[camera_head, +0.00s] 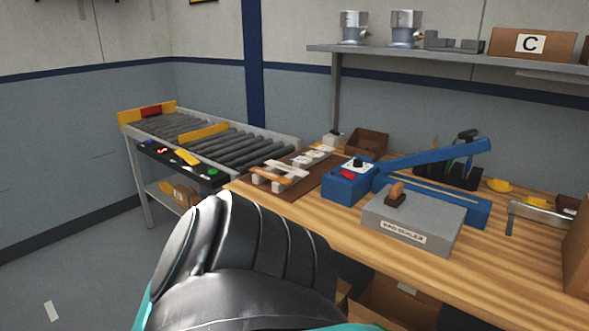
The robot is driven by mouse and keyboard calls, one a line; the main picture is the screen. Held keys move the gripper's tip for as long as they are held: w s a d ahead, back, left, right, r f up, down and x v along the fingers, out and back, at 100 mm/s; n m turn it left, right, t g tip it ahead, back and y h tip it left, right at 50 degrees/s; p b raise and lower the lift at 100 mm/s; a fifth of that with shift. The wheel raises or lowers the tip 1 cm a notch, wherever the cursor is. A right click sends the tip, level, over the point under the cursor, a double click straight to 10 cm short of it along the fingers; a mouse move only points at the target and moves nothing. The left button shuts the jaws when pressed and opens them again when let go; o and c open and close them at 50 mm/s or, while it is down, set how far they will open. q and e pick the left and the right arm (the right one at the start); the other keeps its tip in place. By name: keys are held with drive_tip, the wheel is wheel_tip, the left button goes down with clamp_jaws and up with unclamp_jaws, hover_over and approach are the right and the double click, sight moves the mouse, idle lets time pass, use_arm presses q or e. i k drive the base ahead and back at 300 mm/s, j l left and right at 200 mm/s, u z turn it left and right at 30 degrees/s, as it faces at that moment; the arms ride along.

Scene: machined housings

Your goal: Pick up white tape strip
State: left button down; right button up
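A small white strip (52,311), which looks like the tape strip, lies on the grey floor at the lower left, apart from the bench and conveyor. It appears flat and slightly tilted in the picture. Neither of my grippers shows in the head view. A large black ribbed shape with teal edges, part of my own body, fills the bottom middle and hides the floor and part of the bench front behind it.
A roller conveyor (235,150) stands against the back wall. A wooden workbench (330,232) on the right carries a blue-and-grey bag sealer (412,220), a brown mat with white and wooden pieces, and tools. A shelf (440,55) hangs above. Open floor lies at the left.

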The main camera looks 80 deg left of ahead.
sight(281, 166)
drive_tip(key=u, duration=2.65)
drive_tip(key=i+j, duration=0.3)
drive_tip(key=j, duration=0.15)
drive_tip(key=i+j, duration=0.3)
drive_tip(key=j, duration=0.2)
drive_tip(key=i+j, duration=0.3)
drive_tip(key=j, duration=0.15)
drive_tip(key=i+j, duration=0.3)
drive_tip(key=j, duration=0.15)
